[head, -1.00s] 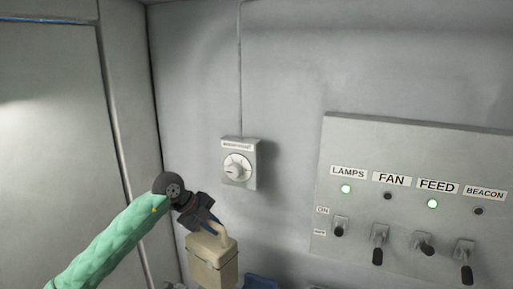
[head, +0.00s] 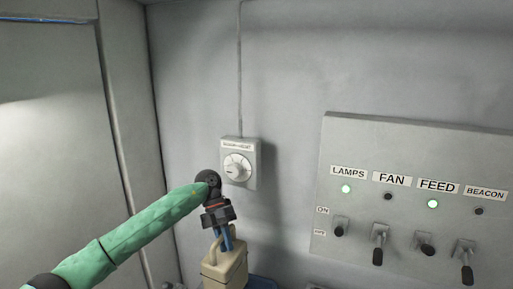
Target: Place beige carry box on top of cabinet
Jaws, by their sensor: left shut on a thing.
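The beige carry box (head: 225,270) hangs by its handle at the bottom of the head view, left of centre, cut off by the lower edge. My left gripper (head: 225,243) is shut on the box's handle, its fingers pointing down. The green sleeve of my left arm comes in from the lower left. I cannot make out the cabinet top with certainty; a tall grey panel (head: 52,150) stands at the left. My right gripper is not in view.
A dial box (head: 239,164) is on the grey wall just above the gripper. A switch panel (head: 415,210) with labelled toggles and two green lights is at the right. A blue thing (head: 262,282) shows beside the box at the bottom edge.

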